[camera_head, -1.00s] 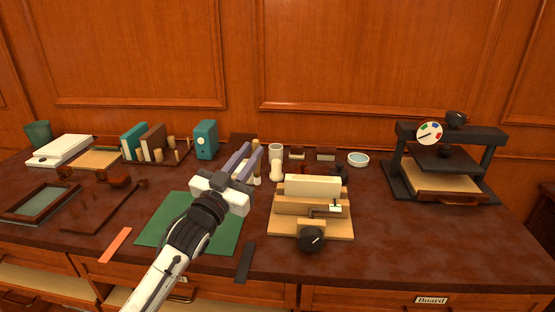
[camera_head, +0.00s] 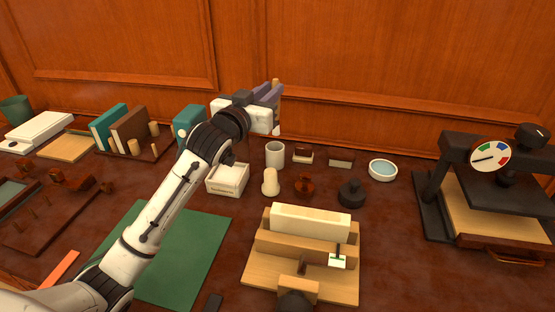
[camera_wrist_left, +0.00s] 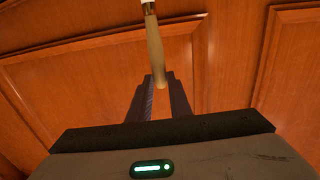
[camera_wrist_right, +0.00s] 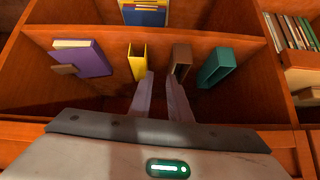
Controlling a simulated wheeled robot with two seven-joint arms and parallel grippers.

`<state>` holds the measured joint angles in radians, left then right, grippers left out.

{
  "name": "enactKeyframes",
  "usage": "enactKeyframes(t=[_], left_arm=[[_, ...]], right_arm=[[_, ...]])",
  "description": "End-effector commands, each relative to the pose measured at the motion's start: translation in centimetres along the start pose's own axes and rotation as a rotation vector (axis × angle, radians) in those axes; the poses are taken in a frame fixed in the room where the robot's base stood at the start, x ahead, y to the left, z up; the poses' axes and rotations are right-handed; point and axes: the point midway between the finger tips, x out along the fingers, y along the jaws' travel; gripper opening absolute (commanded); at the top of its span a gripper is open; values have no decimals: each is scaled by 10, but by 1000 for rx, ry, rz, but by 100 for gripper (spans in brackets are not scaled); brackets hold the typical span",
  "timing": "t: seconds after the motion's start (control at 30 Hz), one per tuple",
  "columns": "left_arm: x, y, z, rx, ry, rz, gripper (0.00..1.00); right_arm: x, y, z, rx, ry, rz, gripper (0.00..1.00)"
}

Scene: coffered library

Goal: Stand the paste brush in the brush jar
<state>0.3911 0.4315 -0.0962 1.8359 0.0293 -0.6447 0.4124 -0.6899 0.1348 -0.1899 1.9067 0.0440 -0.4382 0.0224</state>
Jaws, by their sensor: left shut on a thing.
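The paste brush (camera_wrist_left: 155,50) has a pale wooden handle and a white band at the top edge of the left wrist view. My left gripper (camera_head: 268,94) is shut on it and holds it raised above the back of the desk; the handle also shows in the head view (camera_head: 277,88). The white cylindrical brush jar (camera_head: 275,154) stands upright on the desk, below the gripper and apart from it. The brush's far end is cut off in the wrist view. My right gripper (camera_wrist_right: 160,85) is open and empty in the right wrist view, facing a shelf with books.
A white box (camera_head: 227,180), a cream knobbed piece (camera_head: 270,182) and a dark round weight (camera_head: 352,193) stand near the jar. A blue-white bowl (camera_head: 382,170) is to the right. A wooden jig (camera_head: 300,255) and green mat (camera_head: 170,260) lie in front; a black press (camera_head: 495,195) stands right.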

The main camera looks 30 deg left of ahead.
Motion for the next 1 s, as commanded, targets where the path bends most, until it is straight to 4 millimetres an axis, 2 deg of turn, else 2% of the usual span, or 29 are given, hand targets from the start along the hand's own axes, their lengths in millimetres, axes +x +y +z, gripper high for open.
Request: enactKeyframes(t=[0.13,0.3,0.47,0.7,0.8,1.0], left_arm=[[0,0,9,-1,-3,0,0],[0,0,38,0,-5,-1,0],[0,0,53,-1,-2,0,0],[0,0,87,-2,-5,0,0],[0,0,95,0,-1,0,0],[0,0,98,1,-1,0,0]], right_arm=[[0,0,1,0,-2,-1,17],[1,0,2,0,-1,-1,17],[2,0,1,0,3,-1,17],[0,0,-6,-2,11,-1,17],[-1,0,-8,-2,13,-1,17],[-1,0,-8,-2,14,-1,17]])
